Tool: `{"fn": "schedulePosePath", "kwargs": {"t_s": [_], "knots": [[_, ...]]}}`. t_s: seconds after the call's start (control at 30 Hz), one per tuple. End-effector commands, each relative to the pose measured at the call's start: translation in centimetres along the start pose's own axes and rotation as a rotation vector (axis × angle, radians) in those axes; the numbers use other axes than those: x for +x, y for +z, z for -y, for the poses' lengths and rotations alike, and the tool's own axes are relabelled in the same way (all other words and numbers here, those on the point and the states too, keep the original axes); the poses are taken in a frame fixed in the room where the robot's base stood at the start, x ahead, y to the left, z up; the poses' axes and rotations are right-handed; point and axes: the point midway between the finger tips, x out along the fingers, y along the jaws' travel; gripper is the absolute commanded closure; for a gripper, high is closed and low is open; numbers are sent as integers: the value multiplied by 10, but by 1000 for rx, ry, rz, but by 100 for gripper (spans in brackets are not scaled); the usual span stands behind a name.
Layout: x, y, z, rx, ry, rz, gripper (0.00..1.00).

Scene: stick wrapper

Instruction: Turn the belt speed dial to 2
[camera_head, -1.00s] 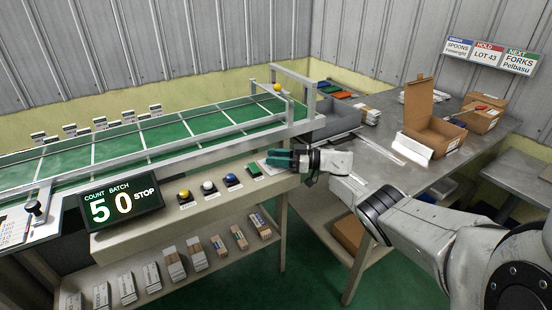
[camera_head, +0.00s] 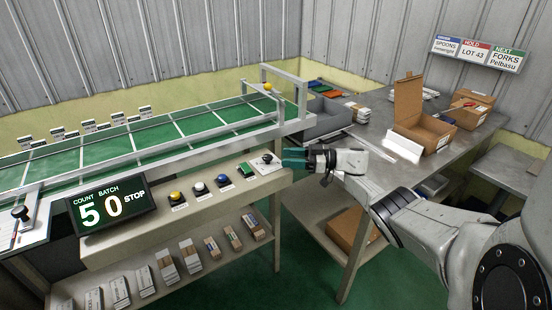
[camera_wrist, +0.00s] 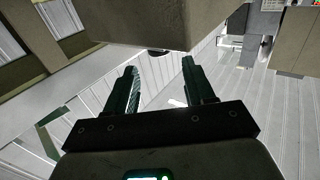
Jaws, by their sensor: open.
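A black knob (camera_head: 267,158) on a white plate sits at the right end of the console ledge (camera_head: 215,205). A second black knob (camera_head: 20,212) stands on a pale panel at the far left. Their markings are too small to read, so I cannot tell which is the belt speed dial. My gripper (camera_head: 290,158) is open and empty, just right of the right-hand knob and apart from it. In the wrist view, my fingers (camera_wrist: 159,75) are spread toward a beige block (camera_wrist: 150,22), with a dark rounded thing (camera_wrist: 158,52) at its edge that I cannot identify.
The display (camera_head: 110,206) reads count 5, batch 0, STOP. Yellow (camera_head: 175,198), white (camera_head: 198,188), blue (camera_head: 222,180) and green (camera_head: 245,170) buttons line the ledge left of my gripper. The green belt (camera_head: 170,140) runs behind. A table with open cartons (camera_head: 425,130) is at right.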

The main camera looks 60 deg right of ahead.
Motion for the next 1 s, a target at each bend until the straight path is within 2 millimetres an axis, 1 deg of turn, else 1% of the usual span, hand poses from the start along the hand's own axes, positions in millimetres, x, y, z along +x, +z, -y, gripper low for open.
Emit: {"fn": "schedulePosePath", "kwargs": {"t_s": [0.03, 0.1, 0.2, 0.3, 1.0], "knots": [[-9, 1, 0, 0, 2, 1, 47], [-18, 1, 0, 0, 1, 1, 47], [-27, 1, 0, 0, 1, 1, 47], [-31, 0, 0, 1, 0, 1, 47], [-32, 0, 0, 1, 0, 0, 47]]}}
